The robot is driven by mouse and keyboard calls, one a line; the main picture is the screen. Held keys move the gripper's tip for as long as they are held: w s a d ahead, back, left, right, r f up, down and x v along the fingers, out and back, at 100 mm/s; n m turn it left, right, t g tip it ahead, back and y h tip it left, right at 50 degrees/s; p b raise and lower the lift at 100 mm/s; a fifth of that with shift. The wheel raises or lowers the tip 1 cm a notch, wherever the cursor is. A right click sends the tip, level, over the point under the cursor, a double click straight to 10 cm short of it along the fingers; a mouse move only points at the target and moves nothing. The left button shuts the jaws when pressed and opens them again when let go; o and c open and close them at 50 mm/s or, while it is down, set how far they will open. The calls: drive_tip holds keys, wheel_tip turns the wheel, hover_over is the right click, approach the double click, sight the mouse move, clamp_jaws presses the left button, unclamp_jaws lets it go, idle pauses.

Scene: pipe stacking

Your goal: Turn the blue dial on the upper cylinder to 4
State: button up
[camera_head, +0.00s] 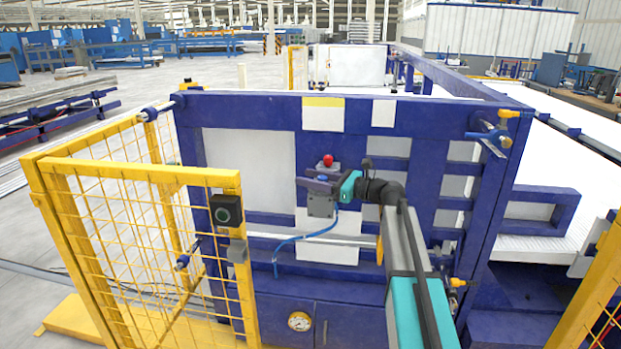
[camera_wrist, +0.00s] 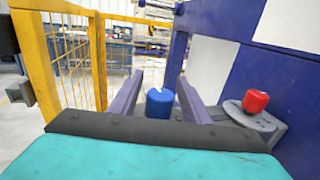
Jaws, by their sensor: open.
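The blue dial (camera_wrist: 159,103) shows in the wrist view as a short blue cylinder with a small white mark on top. It stands between the two purple fingers of my gripper (camera_wrist: 160,84), which are apart with visible gaps beside it. In the head view the blue dial (camera_head: 322,178) is a small patch, partly hidden by my gripper (camera_head: 308,183) at the front of the blue machine. A grey box (camera_head: 320,206) is below it. I cannot read any numbers around the dial, and its lower part is hidden.
A red knob (camera_wrist: 256,101) on a grey mount (camera_wrist: 250,118) is right of my gripper in the wrist view. It shows behind the gripper in the head view (camera_head: 327,160). A yellow mesh fence (camera_head: 150,230) with a black button box (camera_head: 227,210) stands at the left.

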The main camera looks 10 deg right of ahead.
drive_tip(key=c, duration=1)
drive_tip(key=shift+c, duration=0.2)
